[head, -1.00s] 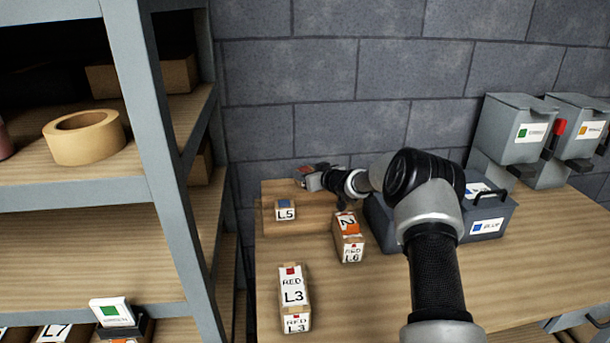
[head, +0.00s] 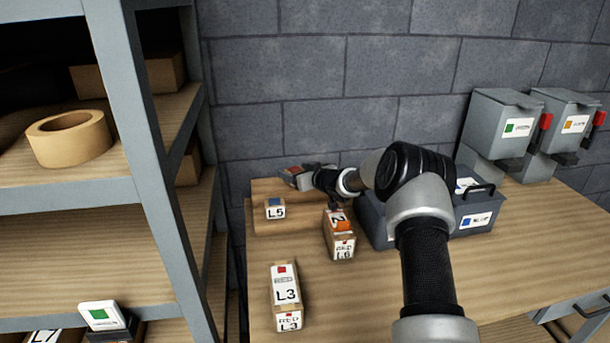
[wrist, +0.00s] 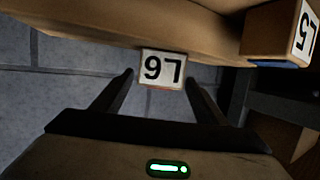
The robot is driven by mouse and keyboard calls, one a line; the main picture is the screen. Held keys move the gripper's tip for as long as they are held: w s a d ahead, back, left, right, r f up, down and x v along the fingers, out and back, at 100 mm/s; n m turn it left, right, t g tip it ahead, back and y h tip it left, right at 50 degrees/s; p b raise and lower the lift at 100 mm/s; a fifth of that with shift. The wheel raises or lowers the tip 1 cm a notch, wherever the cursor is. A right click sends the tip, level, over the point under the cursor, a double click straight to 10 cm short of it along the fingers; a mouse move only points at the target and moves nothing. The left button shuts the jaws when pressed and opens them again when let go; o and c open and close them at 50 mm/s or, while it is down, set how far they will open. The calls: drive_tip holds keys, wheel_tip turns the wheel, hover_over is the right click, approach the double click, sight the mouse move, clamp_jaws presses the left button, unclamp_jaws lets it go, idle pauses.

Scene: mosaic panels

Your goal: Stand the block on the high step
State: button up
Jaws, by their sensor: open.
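A small block with a white label (wrist: 162,68) shows between my fingers in the wrist view; the label reads like an upside-down L6. Its base seems to meet the wooden step (wrist: 100,22), which is at the picture's top as the view is inverted. In the head view the block (head: 291,177), reddish on top, is at the back of the step (head: 300,222), partly hidden by my gripper (head: 306,176). My gripper is open, one finger on each side of the block. The right finger looks very close to it; contact cannot be told.
Block L5 (head: 275,209) sits on the step in front of my gripper.

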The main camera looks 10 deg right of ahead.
drive_tip(key=v, duration=1.1)
drive_tip(key=s+d+r+m+g+h+p, duration=0.1)
drive_tip(key=s+r+m+g+h+p, duration=0.2)
drive_tip(key=s+r+h, duration=1.05)
drive_tip(key=s+a+r+g+y, duration=0.1)
drive_tip(key=s+r+y, duration=0.1)
drive_tip(key=s, duration=0.9)
drive_tip(key=s+a+r+m+g+y+p, duration=0.1)
drive_tip(key=s+a+r+g+y, duration=0.1)
drive_tip(key=s, duration=0.9)
drive_tip(key=s+a+r+g+y+p, duration=0.1)
drive_tip(key=s+a+r+y, duration=0.1)
drive_tip(key=s, duration=0.9)
drive_tip(key=shift+s+r+g+y, duration=0.3)
drive_tip(key=shift+r+y, duration=0.3)
drive_tip(key=shift+y, duration=0.15)
drive_tip(key=shift+a, duration=0.1)
